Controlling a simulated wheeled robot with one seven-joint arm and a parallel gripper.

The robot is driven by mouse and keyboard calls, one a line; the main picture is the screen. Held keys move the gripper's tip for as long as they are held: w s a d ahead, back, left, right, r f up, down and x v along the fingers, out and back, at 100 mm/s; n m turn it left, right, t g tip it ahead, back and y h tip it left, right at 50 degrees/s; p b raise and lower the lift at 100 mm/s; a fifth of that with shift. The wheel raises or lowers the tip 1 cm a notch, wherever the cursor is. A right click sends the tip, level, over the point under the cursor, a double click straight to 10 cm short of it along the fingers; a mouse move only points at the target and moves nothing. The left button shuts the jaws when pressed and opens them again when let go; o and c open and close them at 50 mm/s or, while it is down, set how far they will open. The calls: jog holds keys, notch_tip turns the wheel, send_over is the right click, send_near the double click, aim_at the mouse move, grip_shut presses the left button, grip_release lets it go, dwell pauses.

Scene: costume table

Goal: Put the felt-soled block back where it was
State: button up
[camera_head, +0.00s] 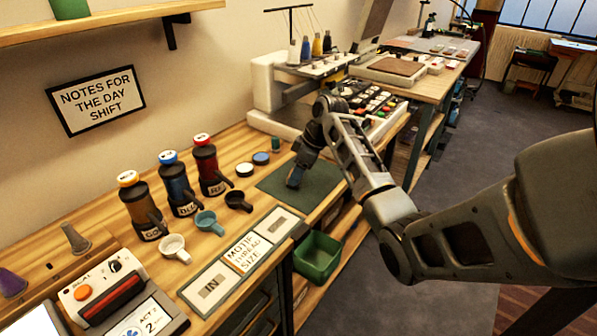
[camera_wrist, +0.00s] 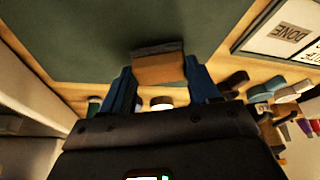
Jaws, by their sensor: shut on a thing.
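A wooden block (camera_wrist: 158,70) with a grey layer, probably its felt sole, along one face sits between the blue fingers of my gripper (camera_wrist: 160,78) in the wrist view. My gripper is shut on it. In the head view my gripper (camera_head: 294,178) points down over the dark green mat (camera_head: 325,180), and the block is not clearly visible there. The mat also fills much of the wrist view (camera_wrist: 90,35). I cannot tell whether the block touches the mat or hangs just above it.
A label board (camera_head: 243,253) lies in front. A sewing machine (camera_head: 285,90) stands behind. A green bin (camera_head: 318,257) sits below the table edge.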

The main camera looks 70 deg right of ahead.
jog(key=shift+f, duration=0.4)
jog(key=shift+f, duration=0.1)
jog(key=o, duration=1)
jog(key=v, duration=1.2)
